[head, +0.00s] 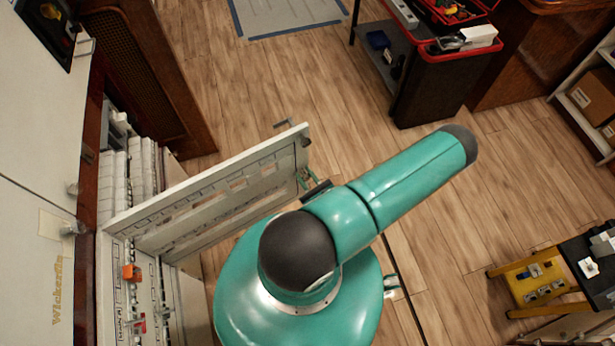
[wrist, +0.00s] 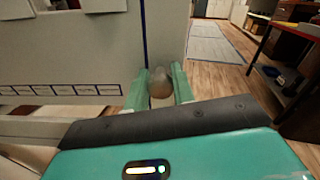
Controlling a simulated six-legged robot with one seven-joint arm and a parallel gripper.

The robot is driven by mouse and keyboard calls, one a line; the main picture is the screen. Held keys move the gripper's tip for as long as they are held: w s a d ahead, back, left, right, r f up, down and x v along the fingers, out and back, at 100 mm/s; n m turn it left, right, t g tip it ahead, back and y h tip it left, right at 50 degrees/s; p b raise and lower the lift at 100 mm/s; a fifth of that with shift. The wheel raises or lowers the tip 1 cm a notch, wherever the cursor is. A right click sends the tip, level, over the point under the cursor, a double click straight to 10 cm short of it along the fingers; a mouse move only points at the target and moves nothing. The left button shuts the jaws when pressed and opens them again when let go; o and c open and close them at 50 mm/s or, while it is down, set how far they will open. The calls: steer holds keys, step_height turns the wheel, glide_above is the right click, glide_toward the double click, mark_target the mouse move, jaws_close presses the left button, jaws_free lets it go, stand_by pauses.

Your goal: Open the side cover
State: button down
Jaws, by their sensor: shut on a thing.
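The side cover (head: 220,185) is a pale panel with rows of slots. In the head view it stands swung out from the breaker cabinet, its free edge over the floor. In the wrist view its labelled face (wrist: 75,60) fills the left. My gripper (head: 304,178) is at the cover's free end, partly hidden by my arm. In the wrist view my gripper (wrist: 160,88) has its two teal fingers on either side of a rounded grey-beige knob (wrist: 160,82), shut on it. The exact contact is hard to see.
Breakers with an orange piece (head: 131,272) show inside the cabinet, left of the cover. A brown wooden cabinet (head: 160,80) stands close behind. A red-trimmed tool cart (head: 440,70) is at the back, and a yellow-framed stand (head: 535,280) at the right. The wooden floor between is clear.

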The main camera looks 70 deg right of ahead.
steer(key=c, duration=1.2)
jaws_free()
steer(key=shift+o, duration=0.2)
steer(key=shift+s, duration=0.1)
